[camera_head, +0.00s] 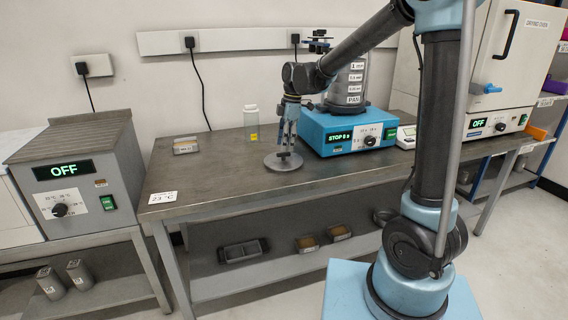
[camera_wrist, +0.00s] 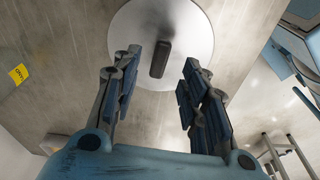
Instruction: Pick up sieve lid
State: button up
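The sieve lid (camera_head: 272,162) is a flat grey metal disc lying on the metal table, left of the blue sieve shaker. In the wrist view the lid (camera_wrist: 190,30) shows at the top centre, with a dark upright handle (camera_wrist: 160,59) in its middle. My gripper (camera_head: 285,154) points down over the lid in the head view. In the wrist view my gripper (camera_wrist: 160,75) is open, its fingers spread to both sides of the handle with clear gaps. Nothing is held. The head view does not show clearly how high the fingertips are above the lid.
The blue sieve shaker (camera_head: 334,132) with its sieve stack (camera_head: 354,82) stands close on the right. A clear bottle (camera_head: 251,122) with a yellow label stands behind the lid. A small tray (camera_head: 185,146) lies at the back left. The table's left part is mostly clear.

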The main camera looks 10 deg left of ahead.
aim_at(283, 158)
jog(key=shift+a+f, duration=0.15)
jog(key=shift+f, duration=0.9)
jog(key=shift+a+f, duration=0.1)
jog(key=shift+f, duration=0.9)
grip_shut()
